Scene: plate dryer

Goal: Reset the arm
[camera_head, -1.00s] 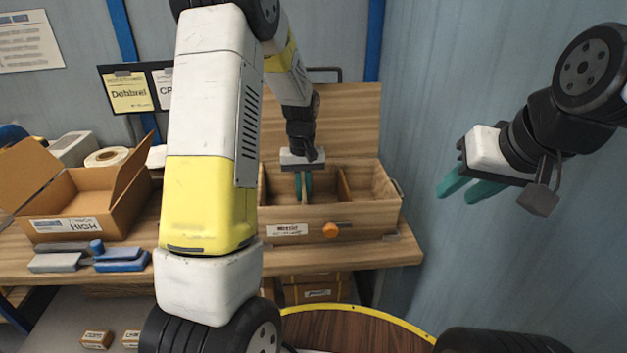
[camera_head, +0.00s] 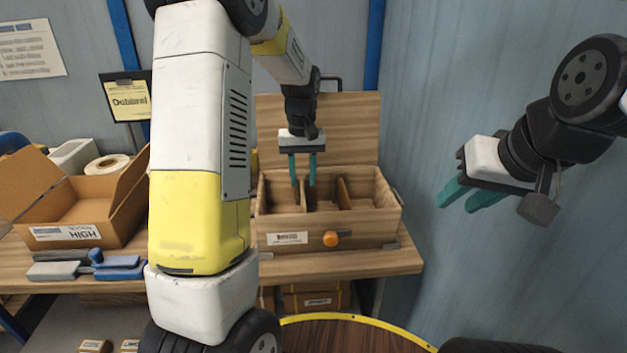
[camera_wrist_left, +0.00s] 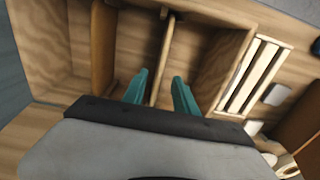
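My left gripper (camera_head: 303,183) hangs over the open wooden box (camera_head: 370,221). Its two teal fingers are apart with nothing held between them. One thin wooden divider (camera_wrist_left: 163,55) shows between the fingertips in the left wrist view, where the gripper (camera_wrist_left: 160,82) also looks open. It is the left divider (camera_head: 305,196) in the head view; a second divider (camera_head: 343,193) stands to its right. The fingertips look just above or at the divider's top; the exact gap is unclear. My right gripper (camera_head: 462,198) is open and empty in the air at the right, before the blue wall.
The box lid (camera_head: 350,125) stands raised behind. An orange knob (camera_head: 330,239) is on the box front. A cardboard box (camera_head: 110,209) and several grey and blue items (camera_head: 121,262) lie to the left. Free air surrounds my right gripper.

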